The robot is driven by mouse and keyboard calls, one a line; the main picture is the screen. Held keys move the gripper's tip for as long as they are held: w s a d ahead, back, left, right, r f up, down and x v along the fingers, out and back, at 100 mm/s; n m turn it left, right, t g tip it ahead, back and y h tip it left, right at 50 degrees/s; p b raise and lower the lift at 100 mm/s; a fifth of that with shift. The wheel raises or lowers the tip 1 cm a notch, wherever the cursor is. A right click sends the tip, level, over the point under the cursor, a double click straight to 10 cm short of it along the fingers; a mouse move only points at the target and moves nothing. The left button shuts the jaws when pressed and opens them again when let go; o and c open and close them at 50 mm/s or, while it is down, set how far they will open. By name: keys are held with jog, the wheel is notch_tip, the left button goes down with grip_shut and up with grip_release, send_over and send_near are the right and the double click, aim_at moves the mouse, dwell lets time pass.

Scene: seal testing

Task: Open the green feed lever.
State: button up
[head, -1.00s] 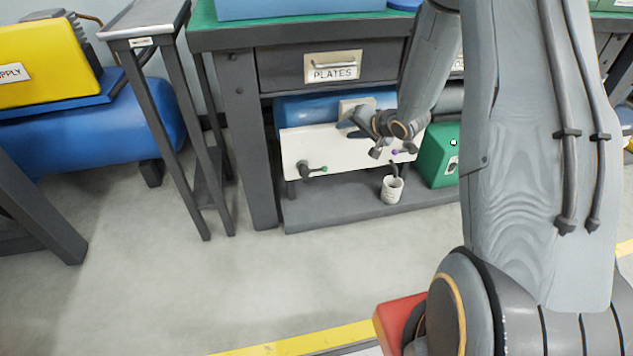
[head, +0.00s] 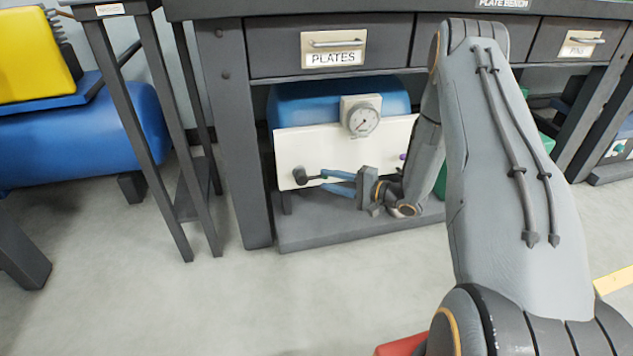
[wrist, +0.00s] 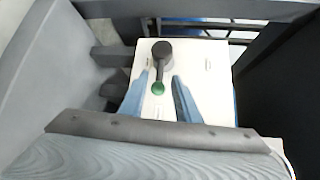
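The feed lever has a black hub (head: 300,176) on the left part of a white panel (head: 340,143) under the bench. In the wrist view the black hub (wrist: 161,50) is at the top, and the lever's arm points down the picture to a round green tip (wrist: 158,88). My gripper (head: 324,181) is at the lever, its blue fingers pointing left. In the wrist view my gripper (wrist: 160,76) is open, with one finger on each side of the green tip and a visible gap to each. In the head view the fingers partly cover the lever's end.
A dial gauge (head: 362,118) sits above on the panel, before a blue tank (head: 310,100). A purple-tipped control (head: 402,156) shows beside my arm. The bench's leg (head: 236,150) stands left of the panel, the PLATES drawer (head: 335,50) above, and a low shelf (head: 300,234) below.

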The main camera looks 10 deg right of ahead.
aim_at(317, 177)
jog(key=b+x, duration=0.2)
jog(key=x, duration=0.3)
grip_shut()
